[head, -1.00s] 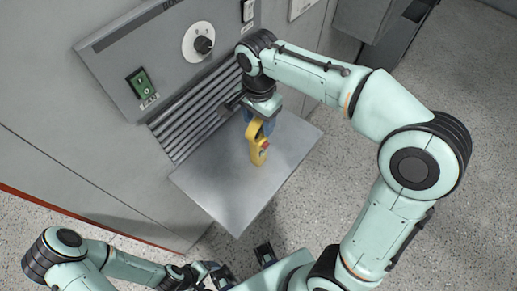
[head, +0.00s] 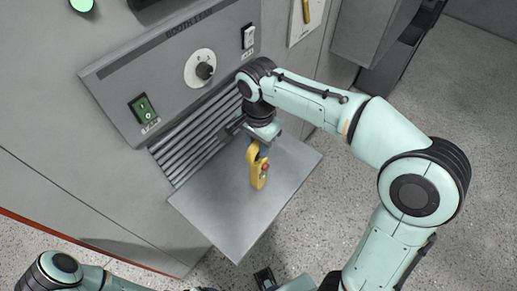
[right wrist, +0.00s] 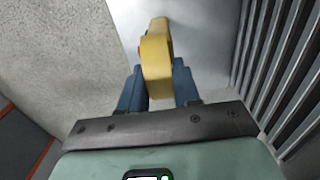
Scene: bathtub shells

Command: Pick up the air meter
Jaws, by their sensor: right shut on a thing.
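The air meter (head: 257,169) is a yellow hand-held device with a red button, over the grey metal shelf (head: 215,210). My right gripper (head: 259,150) points down from above and is shut on its upper end. In the right wrist view the yellow air meter (right wrist: 156,60) stands between the two blue fingers of the right gripper (right wrist: 160,88). I cannot tell whether its lower end touches the shelf. My left arm shows at the bottom left of the head view. A part that may be the left gripper (head: 264,279) is cut off at the bottom edge, its fingers unclear.
A grey panel with a dial (head: 204,70), a green switch (head: 143,108) and a white switch (head: 248,37) rises behind the shelf. Louvred slats (head: 190,145) lie close behind the right gripper. The shelf's front is bare. Speckled floor is open to the right.

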